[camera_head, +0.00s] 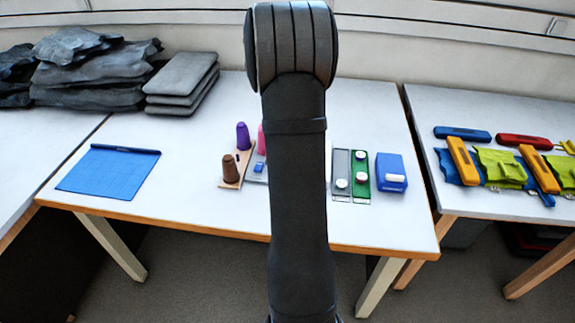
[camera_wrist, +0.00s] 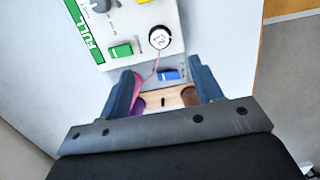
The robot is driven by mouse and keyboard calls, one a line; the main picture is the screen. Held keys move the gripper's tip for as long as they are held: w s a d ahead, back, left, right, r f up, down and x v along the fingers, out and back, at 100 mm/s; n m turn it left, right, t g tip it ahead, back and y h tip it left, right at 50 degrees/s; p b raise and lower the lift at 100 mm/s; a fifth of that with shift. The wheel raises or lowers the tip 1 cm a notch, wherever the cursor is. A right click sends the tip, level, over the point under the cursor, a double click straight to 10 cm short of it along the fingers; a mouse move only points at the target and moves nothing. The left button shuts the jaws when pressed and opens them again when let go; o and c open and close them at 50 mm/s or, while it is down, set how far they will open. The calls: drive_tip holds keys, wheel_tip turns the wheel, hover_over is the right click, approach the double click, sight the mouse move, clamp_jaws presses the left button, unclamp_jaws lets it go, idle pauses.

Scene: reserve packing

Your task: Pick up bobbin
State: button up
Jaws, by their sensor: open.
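Three bobbin-like cones of thread show in the head view: a purple one (camera_head: 243,136), a brown one (camera_head: 230,168) and a pink one (camera_head: 261,140) partly hidden by my arm. The purple and brown cones stand upright on a wooden board (camera_head: 233,183). In the wrist view the board (camera_wrist: 163,98) lies low between my fingers, with part of the purple cone (camera_wrist: 139,105) by the left finger and the brown cone (camera_wrist: 189,96) by the right. Pink (camera_wrist: 137,88) shows beside the left finger. My gripper (camera_wrist: 161,67) is open above them, with nothing visibly held.
A blue box (camera_head: 391,172) stands right, a blue mat (camera_head: 108,172) left. Table between mat and board is clear.

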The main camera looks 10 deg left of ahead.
drive_tip(key=f, duration=0.5)
drive_tip(key=d+f, duration=0.1)
drive_tip(key=f, duration=0.2)
drive_tip(key=shift+f, duration=0.15)
drive_tip(key=shift+w+a+f, duration=0.1)
drive_tip(key=shift+w+f, duration=0.05)
drive_tip(key=shift+f, duration=2.55)
drive_tip(key=c, duration=1.1)
drive_tip(key=shift+r, duration=0.2)
